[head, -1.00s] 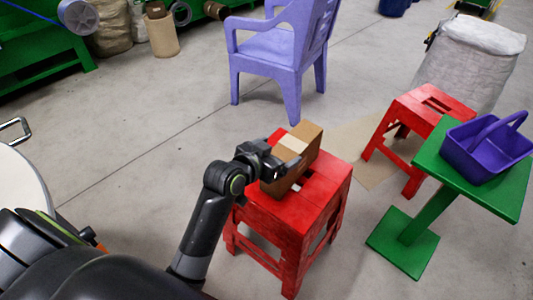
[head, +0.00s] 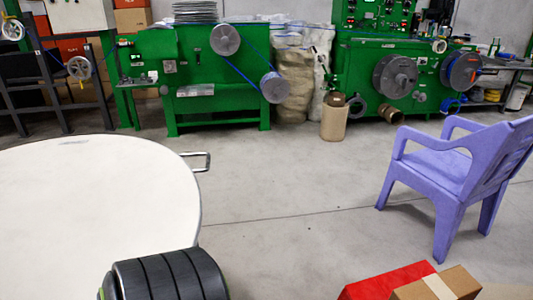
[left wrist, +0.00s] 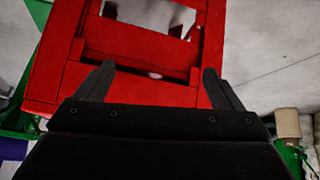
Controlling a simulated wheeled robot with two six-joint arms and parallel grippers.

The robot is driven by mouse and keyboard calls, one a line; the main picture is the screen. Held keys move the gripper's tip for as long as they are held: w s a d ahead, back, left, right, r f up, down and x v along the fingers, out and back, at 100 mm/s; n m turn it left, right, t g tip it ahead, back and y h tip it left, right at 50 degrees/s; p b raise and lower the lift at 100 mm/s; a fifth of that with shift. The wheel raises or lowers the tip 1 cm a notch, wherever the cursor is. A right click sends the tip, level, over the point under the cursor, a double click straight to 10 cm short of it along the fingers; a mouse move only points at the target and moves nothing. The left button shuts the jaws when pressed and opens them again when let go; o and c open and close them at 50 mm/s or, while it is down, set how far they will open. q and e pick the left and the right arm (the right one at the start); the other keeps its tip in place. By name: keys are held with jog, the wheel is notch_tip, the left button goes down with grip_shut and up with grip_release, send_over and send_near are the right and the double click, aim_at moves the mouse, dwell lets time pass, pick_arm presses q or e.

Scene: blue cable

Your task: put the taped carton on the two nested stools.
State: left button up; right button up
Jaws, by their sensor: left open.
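The brown carton (head: 455,282) with a pale tape strip rests on the red stool top (head: 375,287) at the bottom right of the head view. Both are cut off by the frame edge there. In the left wrist view a red stool (left wrist: 135,45) with slots fills the upper middle; I cannot tell whether it is the nested pair. My left gripper (left wrist: 158,72) is open there, its two dark fingers apart in front of the red surface with nothing between them. The carton does not show in that view. My right gripper is not in view.
A white round table (head: 95,200) with a metal handle stands at the left. A lavender armchair (head: 450,175) stands at the right, behind the stool. Green machines (head: 200,85) line the back, with a tan bin (head: 334,120) between them. The middle floor is clear.

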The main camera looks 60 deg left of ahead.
pick_arm(q)
jog(key=s+a+f+g, duration=0.1)
jog(key=s+f+g, duration=0.1)
jog(key=s+f, duration=0.4)
jog(key=s+a+f+n+g+y, duration=0.1)
jog(key=s+f+g, duration=0.2)
jog(key=s, duration=0.9)
notch_tip(320, 180, down, 4)
jog(key=shift+s+a+r+n+g, duration=0.15)
jog(key=shift+s+a+n+g, duration=0.05)
jog(key=shift+a+n+g, duration=0.1)
jog(key=shift+p, duration=0.4)
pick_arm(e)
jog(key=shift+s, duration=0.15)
pick_arm(q)
jog(key=s+a+f+p, duration=0.1)
jog(key=s+a+p, duration=0.1)
jog(key=s+p, duration=0.9)
jog(key=p, duration=0.5)
jog(key=shift+a+m+y+p, duration=0.3)
jog(key=shift+a+m+y, duration=0.1)
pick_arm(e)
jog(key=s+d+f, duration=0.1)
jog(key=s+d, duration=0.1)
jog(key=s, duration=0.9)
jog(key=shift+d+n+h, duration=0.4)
